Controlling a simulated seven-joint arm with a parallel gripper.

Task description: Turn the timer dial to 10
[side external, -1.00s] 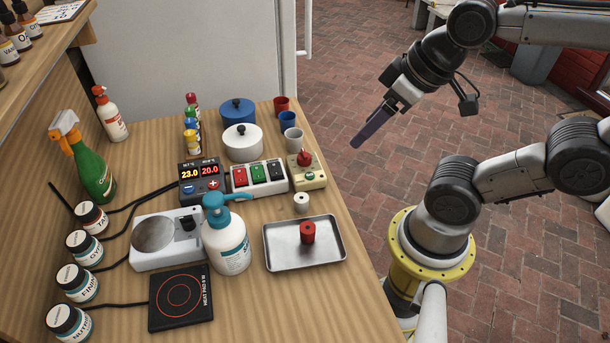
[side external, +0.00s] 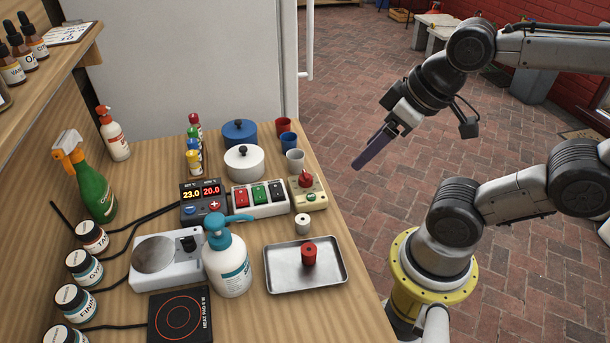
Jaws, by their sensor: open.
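A small cream box with a red dial (side external: 306,180) on top stands at the right edge of the wooden table, beside a switch strip. It looks like the timer; its markings and the dial's setting are too small to read. My gripper (side external: 372,152) is open and empty, held in the air to the right of the table, above the brick floor. It is well apart from the dial, up and to its right in the picture. Its fingers are seen nearly edge-on and point down and left.
The switch strip (side external: 259,198) adjoins the box on the left. Cups, including a grey cup (side external: 295,160), and a white pot (side external: 244,163) stand behind. A white knob-like piece (side external: 302,224) and a metal tray (side external: 275,282) are in front. A tall pump bottle (side external: 227,262) stands left of the tray.

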